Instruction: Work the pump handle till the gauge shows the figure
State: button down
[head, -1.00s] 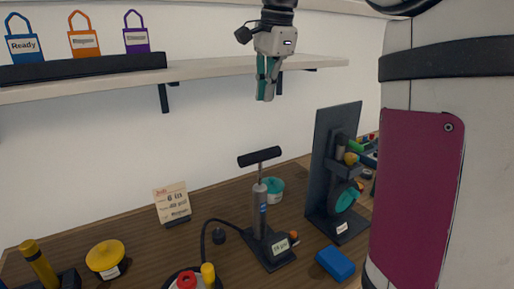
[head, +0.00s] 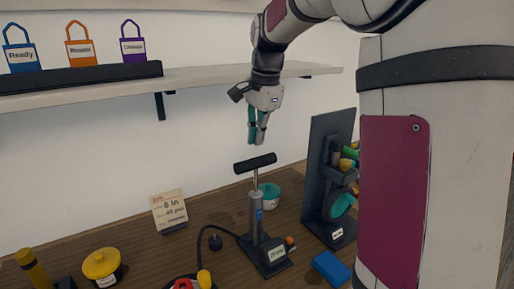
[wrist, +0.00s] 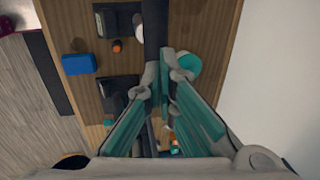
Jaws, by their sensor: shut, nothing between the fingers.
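The floor pump (head: 256,215) stands upright on the wooden bench, with its black T-handle (head: 255,163) raised on a thin rod. The small display (head: 276,254) on its base is too small to read. My gripper (head: 258,140) is shut and empty, just above the handle and apart from it in the head view. In the wrist view, the handle (wrist: 155,25) is a dark bar beyond my fingertips (wrist: 166,58). A card (head: 170,210) left of the pump seems to read "6 in" and "40 psi".
A dark stand (head: 325,180) with coloured items and a wheel rises right of the pump. A teal tub (head: 269,195) sits behind it, a blue block (head: 331,268) at front right and a yellow tub (head: 102,264) at left. A shelf (head: 210,75) runs along the wall.

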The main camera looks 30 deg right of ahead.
aim_at(256, 159)
jog(key=shift+w+f, duration=0.2)
jog(key=shift+f, duration=0.8)
jog(key=shift+w+f, duration=0.15)
jog(key=shift+f, duration=0.8)
jog(key=shift+f, duration=0.1)
notch_tip(256, 159, down, 8)
jog(key=shift+f+b, duration=0.1)
jog(key=shift+b, duration=1.1)
jog(key=shift+r, duration=0.2)
jog(key=shift+s+r+p, duration=0.1)
jog(key=shift+r+p, duration=0.2)
jog(key=shift+p, duration=0.1)
notch_tip(256, 159, up, 13)
jog(key=s+p, duration=0.1)
jog(key=s, duration=0.1)
jog(key=shift+s, duration=0.25)
